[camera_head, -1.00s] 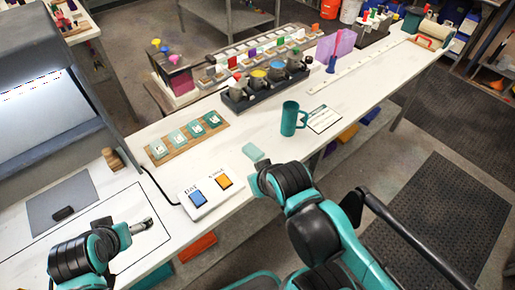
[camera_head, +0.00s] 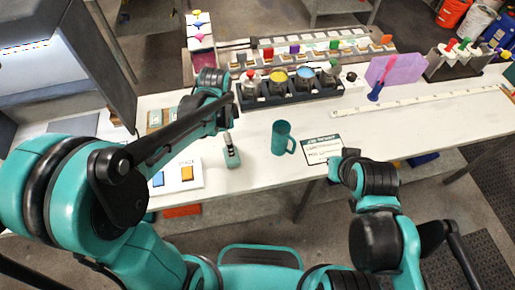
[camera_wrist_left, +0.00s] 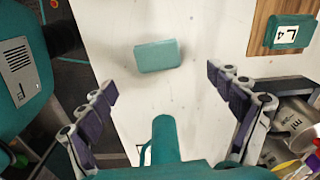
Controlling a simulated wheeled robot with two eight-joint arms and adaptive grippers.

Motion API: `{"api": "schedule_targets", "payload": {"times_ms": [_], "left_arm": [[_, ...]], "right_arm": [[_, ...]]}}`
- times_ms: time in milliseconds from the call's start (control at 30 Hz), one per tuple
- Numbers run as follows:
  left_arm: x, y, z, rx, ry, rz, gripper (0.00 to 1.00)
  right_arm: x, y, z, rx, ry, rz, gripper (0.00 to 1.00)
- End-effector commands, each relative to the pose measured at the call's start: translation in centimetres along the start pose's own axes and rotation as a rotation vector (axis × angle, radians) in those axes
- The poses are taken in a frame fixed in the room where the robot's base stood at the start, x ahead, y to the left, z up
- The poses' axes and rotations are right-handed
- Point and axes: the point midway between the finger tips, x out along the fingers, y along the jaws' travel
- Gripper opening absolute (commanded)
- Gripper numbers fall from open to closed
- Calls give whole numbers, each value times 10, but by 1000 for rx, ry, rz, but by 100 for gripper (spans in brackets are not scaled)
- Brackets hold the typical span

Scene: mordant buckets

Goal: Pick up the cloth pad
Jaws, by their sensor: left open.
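The cloth pad (camera_wrist_left: 158,55) is a small flat teal rectangle on the white bench in the left wrist view. My left gripper (camera_wrist_left: 162,82) is open and empty there, its fingers spread to either side with the pad between and beyond the tips. In the head view this gripper (camera_head: 228,139) hangs over the bench, with the pad (camera_head: 233,159) partly hidden by it. My right gripper (camera_head: 345,158) is near the front edge of the bench, beside a printed card; its jaws are not clear.
A teal mug (camera_head: 282,138) stands right of the left gripper; it also shows in the wrist view (camera_wrist_left: 165,140). A button box (camera_head: 187,174) is at left. A black rack of pots (camera_head: 290,90) is behind. A card (camera_head: 322,149) lies right of the mug.

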Motion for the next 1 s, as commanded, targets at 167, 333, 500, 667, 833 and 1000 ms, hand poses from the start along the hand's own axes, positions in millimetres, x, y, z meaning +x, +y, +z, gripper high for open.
{"api": "schedule_targets", "payload": {"times_ms": [167,333,500,667,833,1000], "left_arm": [[13,-2,-2,34,-8,15,91],[34,0,-1,33,-8,14,91],[60,2,1,32,-7,14,91],[79,2,1,32,-7,13,91],[82,2,1,31,-7,13,91],[81,2,1,31,-7,13,78]], "right_arm": [[2,0,1,0,0,0,0],[8,0,6,0,0,0,0],[17,0,12,0,0,0,0],[22,0,16,0,0,0,0],[22,0,16,0,0,0,0],[21,0,15,0,0,0,0]]}}
